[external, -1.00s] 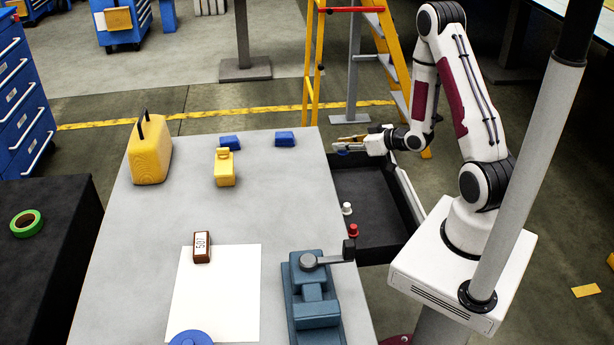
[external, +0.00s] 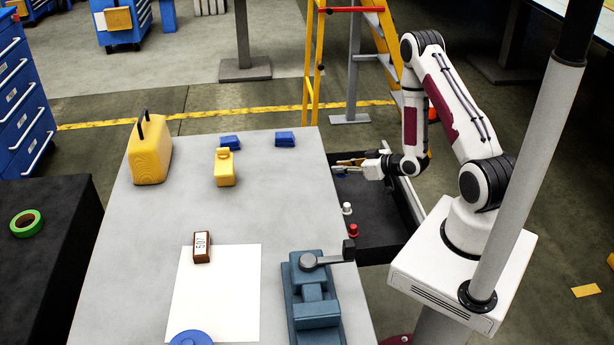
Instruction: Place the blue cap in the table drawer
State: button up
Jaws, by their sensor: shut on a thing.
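My gripper (external: 348,167) is shut on the small blue cap (external: 341,172), of which only a little shows at the fingertips. It is over the far left part of the open table drawer (external: 378,222), close to the right edge of the grey table. The drawer is dark inside and sticks out from the table's right side. The cap's exact height above the drawer floor is hard to tell.
A white knob (external: 347,208) and a red one (external: 353,230) stand near the table's right edge.

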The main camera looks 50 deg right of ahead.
aim_at(348, 175)
jog(key=shift+f, duration=1.65)
jog(key=shift+f, duration=2.15)
jog(key=shift+f, duration=0.1)
jog(key=o, duration=0.8)
